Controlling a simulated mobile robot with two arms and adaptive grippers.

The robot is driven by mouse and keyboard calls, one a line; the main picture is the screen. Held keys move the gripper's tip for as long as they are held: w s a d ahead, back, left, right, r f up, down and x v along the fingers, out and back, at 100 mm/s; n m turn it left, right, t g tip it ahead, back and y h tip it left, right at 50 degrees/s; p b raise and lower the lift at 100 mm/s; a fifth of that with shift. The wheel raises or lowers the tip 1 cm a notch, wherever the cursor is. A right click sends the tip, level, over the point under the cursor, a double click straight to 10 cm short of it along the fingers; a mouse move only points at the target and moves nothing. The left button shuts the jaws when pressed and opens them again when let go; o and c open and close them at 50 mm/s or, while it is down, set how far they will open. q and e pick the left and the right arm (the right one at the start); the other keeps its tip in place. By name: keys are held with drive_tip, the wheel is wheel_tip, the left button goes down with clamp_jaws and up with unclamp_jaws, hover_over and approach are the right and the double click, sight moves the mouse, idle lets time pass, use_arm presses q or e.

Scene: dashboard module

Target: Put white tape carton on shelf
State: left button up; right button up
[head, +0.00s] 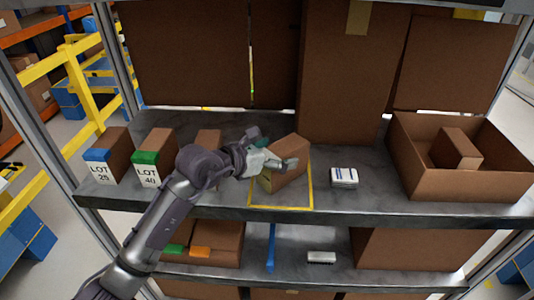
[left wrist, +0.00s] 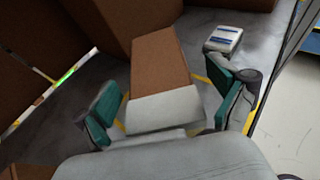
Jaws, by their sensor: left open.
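A brown carton (head: 290,178) stands on the upper shelf (head: 345,200), inside a yellow outlined square (head: 282,207). In the left wrist view the carton (left wrist: 160,62) has a white band, seemingly its tape, across its near end. My left gripper (head: 273,150) is open at the carton. In the left wrist view its teal-padded fingers (left wrist: 166,104) are on either side of the white end, with a gap visible on the left; contact on the right cannot be told. The gripper hides part of the carton in the head view. My right gripper is not in view.
Cartons with blue (head: 98,155) and green (head: 146,158) tape stand at left; another brown carton (head: 208,142) is partly behind my arm. A small white box (head: 344,177) lies right of the square. An open brown box (head: 455,186) holds a carton. Tall boxes (head: 345,80) line the back.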

use_arm(q)
drive_tip(key=b+v, duration=0.2)
drive_tip(key=v, duration=0.9)
drive_tip(key=shift+s+a, duration=0.25)
drive_tip(key=shift+r, duration=0.1)
